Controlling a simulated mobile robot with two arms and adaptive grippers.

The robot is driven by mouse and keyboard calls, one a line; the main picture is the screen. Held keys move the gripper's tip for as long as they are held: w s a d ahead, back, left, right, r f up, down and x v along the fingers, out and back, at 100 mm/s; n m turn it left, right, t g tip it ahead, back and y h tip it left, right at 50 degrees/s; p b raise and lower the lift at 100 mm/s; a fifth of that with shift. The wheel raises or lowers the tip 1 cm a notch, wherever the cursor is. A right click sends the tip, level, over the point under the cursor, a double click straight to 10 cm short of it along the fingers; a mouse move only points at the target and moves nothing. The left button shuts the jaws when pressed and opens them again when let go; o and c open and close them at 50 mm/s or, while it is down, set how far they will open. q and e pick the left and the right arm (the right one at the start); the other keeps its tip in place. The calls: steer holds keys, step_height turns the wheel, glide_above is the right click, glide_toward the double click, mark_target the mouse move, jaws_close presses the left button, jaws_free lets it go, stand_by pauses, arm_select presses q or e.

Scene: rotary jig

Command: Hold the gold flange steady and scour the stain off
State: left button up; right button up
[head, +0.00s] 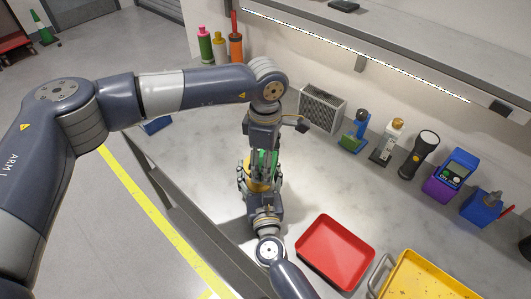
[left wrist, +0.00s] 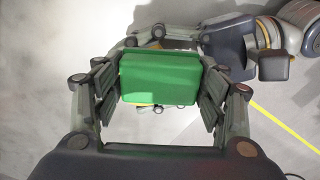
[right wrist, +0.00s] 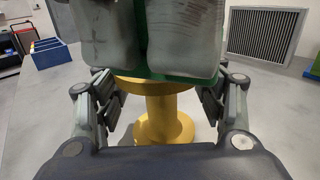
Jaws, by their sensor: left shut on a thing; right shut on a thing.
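The gold flange (head: 256,186) stands upright on the bench, and its spool-like column shows in the right wrist view (right wrist: 163,122). My right gripper (head: 259,183) comes in low from the front and is shut on the flange, one finger on each side. My left gripper (head: 264,157) points down from above and is shut on a green scouring block (left wrist: 160,78). The block's green lower edge lies at the flange's top in the right wrist view (right wrist: 150,75); I cannot tell whether they touch. The stain is not visible; the block and fingers hide most of the flange's top.
A red tray (head: 335,252) and a yellow tray (head: 432,278) lie to the right of my right arm. A grey vented box (head: 321,107), a flashlight (head: 419,155) and several bottles and tools line the back. The bench's left edge (head: 180,205) is close to the grippers.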

arm_select(q)
steer(key=shift+s+f, duration=0.1)
steer(key=shift+f, duration=0.7)
steer(key=shift+w+a+f, duration=0.2)
steer(key=shift+w+a, duration=0.15)
steer(key=shift+w, duration=0.35)
steer(key=shift+c, duration=0.3)
steer(key=shift+w+a, duration=0.55)
steer(key=shift+w, duration=0.25)
steer(key=shift+w+a, duration=0.55)
steer(key=shift+w, duration=0.25)
steer(key=shift+w+a, duration=0.55)
steer(key=shift+w, duration=0.25)
steer(key=s+d, duration=0.2)
steer(key=s, duration=0.1)
steer(key=s+d, duration=0.1)
steer(key=s, duration=0.1)
steer(key=shift+s+d, duration=0.1)
steer(key=shift+s, duration=0.05)
steer(key=c, duration=0.3)
steer(key=shift+s+d, duration=0.5)
steer(key=shift+s, duration=0.1)
step_height(320, 180, up, 3)
steer(key=shift+w+f, duration=0.15)
steer(key=shift+f, duration=0.05)
steer(key=shift+a+r, duration=0.1)
steer(key=shift+r, duration=2.8)
